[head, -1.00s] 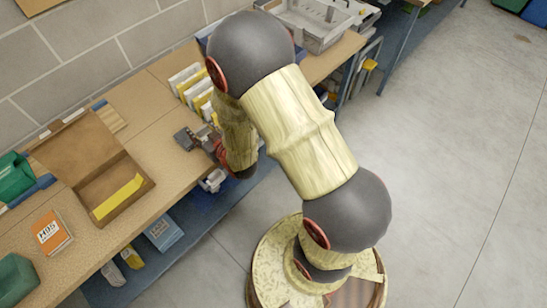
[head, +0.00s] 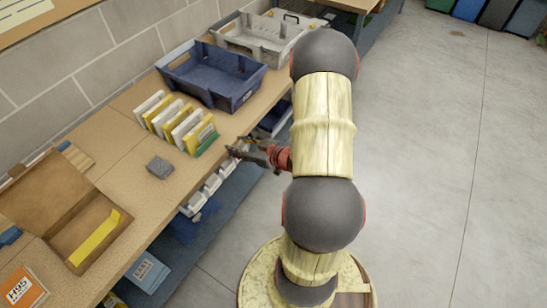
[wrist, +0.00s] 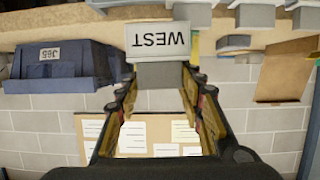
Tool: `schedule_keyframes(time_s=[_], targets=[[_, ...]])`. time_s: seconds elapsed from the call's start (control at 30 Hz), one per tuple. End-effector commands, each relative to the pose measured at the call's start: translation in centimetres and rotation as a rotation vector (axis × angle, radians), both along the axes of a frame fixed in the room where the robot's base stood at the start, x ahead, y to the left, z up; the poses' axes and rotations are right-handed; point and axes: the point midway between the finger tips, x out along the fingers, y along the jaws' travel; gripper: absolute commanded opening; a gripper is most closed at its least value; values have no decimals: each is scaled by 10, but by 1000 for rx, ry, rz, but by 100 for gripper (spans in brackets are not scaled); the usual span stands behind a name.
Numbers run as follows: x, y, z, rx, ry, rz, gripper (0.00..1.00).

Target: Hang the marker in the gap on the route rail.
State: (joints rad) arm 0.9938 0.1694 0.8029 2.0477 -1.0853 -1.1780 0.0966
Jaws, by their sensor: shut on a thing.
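My gripper (wrist: 158,85) is shut on a marker (wrist: 157,40), a grey block with a white face reading WEST, upside down in the wrist view. In the head view my gripper (head: 240,152) is at the bench's front edge, just right of a row of upright white and yellow plates (head: 178,120) with a green end piece (head: 206,146). The marker is not clear in the head view.
A blue bin (head: 212,76) and a grey bin (head: 262,36) stand behind the row. A small grey block (head: 160,167) and an open cardboard box (head: 60,205) are on the bench (head: 128,190). The floor at right is clear.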

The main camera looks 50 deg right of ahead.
Motion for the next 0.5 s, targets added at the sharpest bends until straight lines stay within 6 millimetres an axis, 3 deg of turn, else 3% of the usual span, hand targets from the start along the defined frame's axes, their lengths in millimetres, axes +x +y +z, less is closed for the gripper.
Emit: schedule_keyframes(time_s=[0.1, 0.3, 0.5], targets=[[-33, -24, -11, 3, 5, -6, 19], [-85, -47, -23, 9, 14, 8, 19], [-114, -54, -29, 16, 20, 19, 19]])
